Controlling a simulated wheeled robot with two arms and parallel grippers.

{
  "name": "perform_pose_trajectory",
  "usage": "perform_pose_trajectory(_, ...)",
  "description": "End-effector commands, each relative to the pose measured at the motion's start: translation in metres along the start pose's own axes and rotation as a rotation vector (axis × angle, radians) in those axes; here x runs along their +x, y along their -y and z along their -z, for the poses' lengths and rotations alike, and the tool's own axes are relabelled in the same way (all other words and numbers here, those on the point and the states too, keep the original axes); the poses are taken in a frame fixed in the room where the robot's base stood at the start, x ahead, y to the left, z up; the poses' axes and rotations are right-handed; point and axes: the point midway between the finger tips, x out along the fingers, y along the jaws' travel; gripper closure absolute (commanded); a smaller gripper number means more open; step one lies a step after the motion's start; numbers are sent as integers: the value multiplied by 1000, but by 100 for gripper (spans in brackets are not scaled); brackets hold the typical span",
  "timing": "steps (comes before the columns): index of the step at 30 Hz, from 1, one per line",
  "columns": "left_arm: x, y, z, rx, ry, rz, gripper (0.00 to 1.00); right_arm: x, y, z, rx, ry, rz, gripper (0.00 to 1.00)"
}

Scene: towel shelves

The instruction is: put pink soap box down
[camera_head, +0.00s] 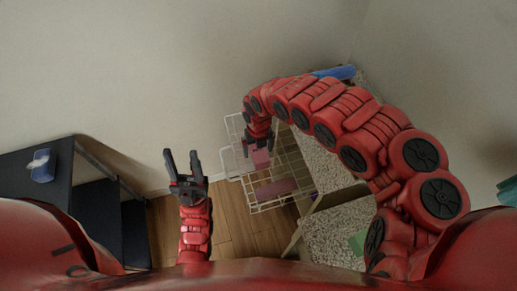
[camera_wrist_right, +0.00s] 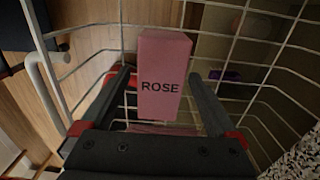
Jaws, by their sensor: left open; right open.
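The pink soap box (camera_wrist_right: 163,85), marked "ROSE", stands between the spread fingers of my right gripper (camera_wrist_right: 160,76) in the right wrist view. A gap shows beside at least the right finger. The pink box also shows in the head view (camera_head: 261,159), just below my right gripper (camera_head: 258,146), within the white wire shelf (camera_head: 230,121). Whether the box rests on the wires is hard to tell. My left gripper (camera_head: 182,160) is open and empty, away from the shelf on its left.
Another pink item (camera_head: 275,189) lies lower in the wire shelf. A small purple thing (camera_wrist_right: 222,75) is behind the wires. A dark shelf unit (camera_head: 50,190) with a blue-and-white box (camera_head: 42,165) stands at left. Wooden floor (camera_head: 233,220) lies between.

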Motion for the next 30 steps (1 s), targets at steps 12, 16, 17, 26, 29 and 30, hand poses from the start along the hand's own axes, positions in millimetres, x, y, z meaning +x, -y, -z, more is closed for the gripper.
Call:
perform_pose_trajectory(12, 34, 2, 6, 0, 0, 0, 50, -86, 2, -1, 0, 2, 6, 5)
perform_pose_trajectory(16, 49, 2, 8, 0, 0, 0, 50, -106, 1, 0, 0, 0, 4, 5)
perform_pose_trajectory(17, 52, 3, 9, 0, 0, 0, 50, -109, 2, 0, -1, 1, 4, 5)
perform_pose_trajectory(26, 57, 3, 10, 0, 0, 0, 50, -118, 0, 0, -1, 2, 0, 5)
perform_pose_trajectory(29, 57, 3, 10, 0, 0, 0, 50, -118, 0, 0, -1, 1, 0, 5)
perform_pose_trajectory(30, 57, 3, 10, 0, 0, 0, 50, -118, 0, 0, -1, 1, 0, 5)
